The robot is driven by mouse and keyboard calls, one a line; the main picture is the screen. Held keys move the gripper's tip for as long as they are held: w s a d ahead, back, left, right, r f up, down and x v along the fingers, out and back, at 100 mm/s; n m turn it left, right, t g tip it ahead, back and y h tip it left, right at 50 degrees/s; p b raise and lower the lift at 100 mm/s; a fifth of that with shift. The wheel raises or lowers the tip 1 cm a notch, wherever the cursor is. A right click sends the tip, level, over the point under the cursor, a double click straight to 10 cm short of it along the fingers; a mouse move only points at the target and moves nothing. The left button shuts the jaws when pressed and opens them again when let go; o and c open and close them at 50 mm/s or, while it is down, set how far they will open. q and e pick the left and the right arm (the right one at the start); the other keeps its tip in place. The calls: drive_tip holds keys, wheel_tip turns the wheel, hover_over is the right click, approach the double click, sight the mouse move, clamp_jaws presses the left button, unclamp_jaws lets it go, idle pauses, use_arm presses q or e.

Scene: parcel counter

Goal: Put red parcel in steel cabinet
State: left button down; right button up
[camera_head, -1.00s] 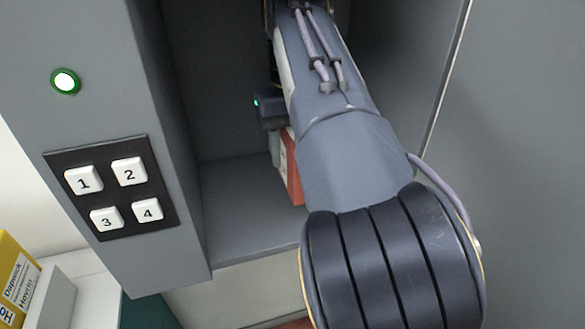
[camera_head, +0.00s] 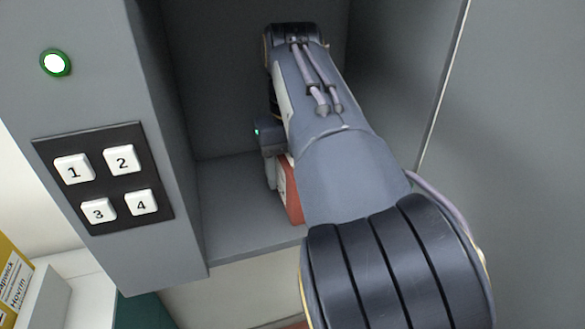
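The red parcel (camera_head: 291,196) is inside the steel cabinet (camera_head: 225,222), low over its floor near the front edge. It is mostly hidden behind my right arm; only a narrow red and pale side shows. My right arm reaches in from the lower right. Its gripper (camera_head: 271,172) points down, with one grey finger against the parcel's left side; the other finger is hidden. It is shut on the parcel. I cannot tell whether the parcel touches the cabinet floor. My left gripper is not in view.
A keypad (camera_head: 104,178) with white numbered buttons and a lit green-ringed lamp (camera_head: 55,62) are on the cabinet's left front. A grey panel (camera_head: 510,160) stands on the right. A yellow parcel (camera_head: 14,275) is at lower left. Cabinet floor left of the gripper is clear.

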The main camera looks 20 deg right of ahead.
drive_tip(key=shift+o, duration=0.8)
wheel_tip(320, 180, up, 8)
drive_tip(key=p, duration=0.2)
drive_tip(key=shift+f+p, duration=0.1)
drive_tip(key=shift+p, duration=0.2)
drive_tip(key=shift+s, duration=0.1)
